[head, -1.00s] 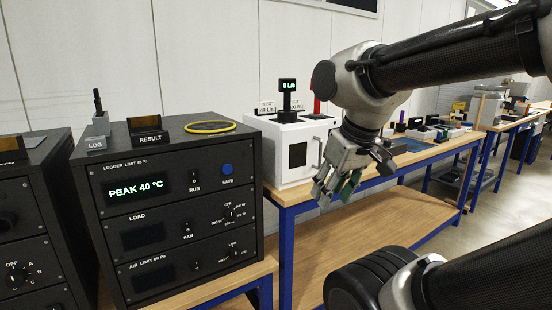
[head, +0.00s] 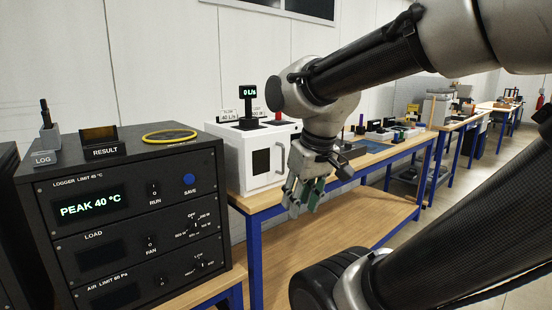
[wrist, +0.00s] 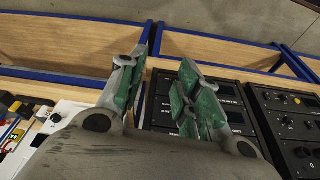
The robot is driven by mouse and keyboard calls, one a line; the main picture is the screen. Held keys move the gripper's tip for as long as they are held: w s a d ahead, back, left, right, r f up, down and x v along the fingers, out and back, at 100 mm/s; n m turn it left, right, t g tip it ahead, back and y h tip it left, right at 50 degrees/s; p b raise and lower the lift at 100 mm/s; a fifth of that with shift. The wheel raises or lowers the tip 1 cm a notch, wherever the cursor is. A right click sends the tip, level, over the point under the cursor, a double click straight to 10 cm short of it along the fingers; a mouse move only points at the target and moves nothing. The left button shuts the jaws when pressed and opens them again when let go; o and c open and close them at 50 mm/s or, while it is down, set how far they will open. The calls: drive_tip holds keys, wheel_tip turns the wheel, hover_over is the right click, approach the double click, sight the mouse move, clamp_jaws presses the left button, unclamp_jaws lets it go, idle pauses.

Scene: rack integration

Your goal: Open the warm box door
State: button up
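The warm box appears to be the white box (head: 236,155) on the wooden bench in the head view. Its front door (head: 274,179) has a dark window and a vertical handle (head: 281,158) at its right edge. The door looks shut. My gripper (head: 303,200) is in front of and to the right of the door, apart from the handle, with fingers pointing down. In the wrist view my gripper (wrist: 160,90) shows its green-padded fingers spread with nothing between them. The handle cannot be made out in the wrist view.
A black instrument rack (head: 130,215) stands left of the box, with a yellow ring (head: 169,136) on top. A display reading 0 L/s (head: 248,92) stands on the box. Small items line the bench to the right. The lower wooden shelf (head: 335,225) looks clear.

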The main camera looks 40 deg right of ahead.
drive_tip(key=w+d+f+m+h, duration=0.1)
drive_tip(key=w+d+f+m, duration=0.1)
drive_tip(key=w+d+f, duration=0.5)
drive_tip(key=w+d+f+m+h, duration=0.1)
drive_tip(key=w+d+f, duration=0.3)
drive_tip(key=d+f, duration=0.7)
drive_tip(key=n+t, duration=0.3)
drive_tip(key=t, duration=1.1)
approach(284, 152)
drive_tip(key=w, duration=0.5)
drive_tip(key=w+d, duration=0.1)
drive_tip(key=w, duration=0.3)
drive_tip(key=shift+w+d+f, duration=0.2)
drive_tip(key=shift+w+f, duration=0.05)
drive_tip(key=shift+f, duration=0.05)
drive_tip(key=shift+w, duration=0.55)
drive_tip(key=shift+c, duration=0.4)
